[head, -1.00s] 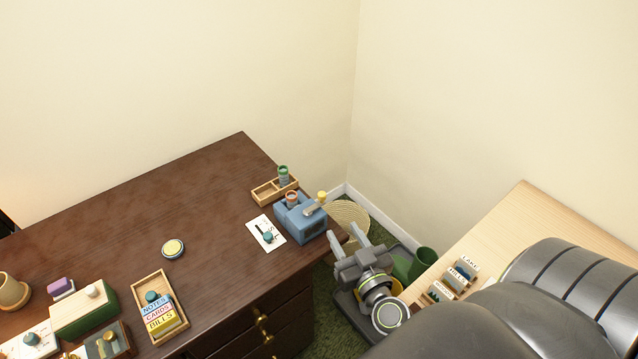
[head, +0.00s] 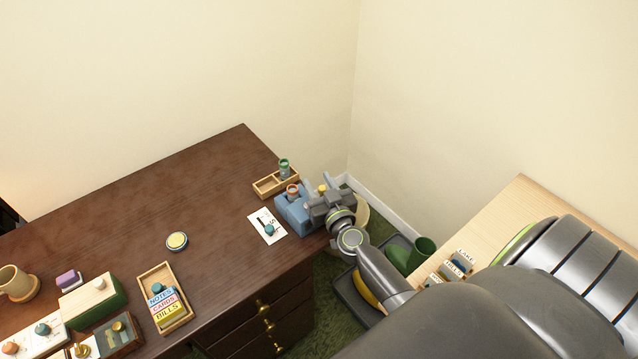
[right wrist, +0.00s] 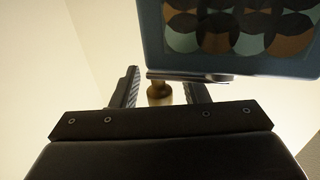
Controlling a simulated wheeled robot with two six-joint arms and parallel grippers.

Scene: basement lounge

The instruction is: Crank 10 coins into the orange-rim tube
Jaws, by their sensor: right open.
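The blue coin machine (head: 291,216) stands at the right end of the dark desk. The orange-rim tube (head: 292,189) stands upright at its top left. A green-rim tube (head: 284,166) stands in a wooden tray (head: 268,186) behind it. My right gripper (head: 328,186) is at the machine's right side, by the crank's yellow knob (head: 322,189). In the right wrist view the knob (right wrist: 159,94) lies between the two open fingers (right wrist: 161,92), with the crank arm (right wrist: 190,77) just beyond it. I cannot tell whether the fingers touch it. My left gripper is not in view.
A white card with a teal knob (head: 267,226) lies left of the machine. A round tin (head: 177,241), a labelled wooden box (head: 182,321) and a green box (head: 113,294) are farther left. A light wood table (head: 519,208) stands right, beyond a gap with a green bin (head: 421,252).

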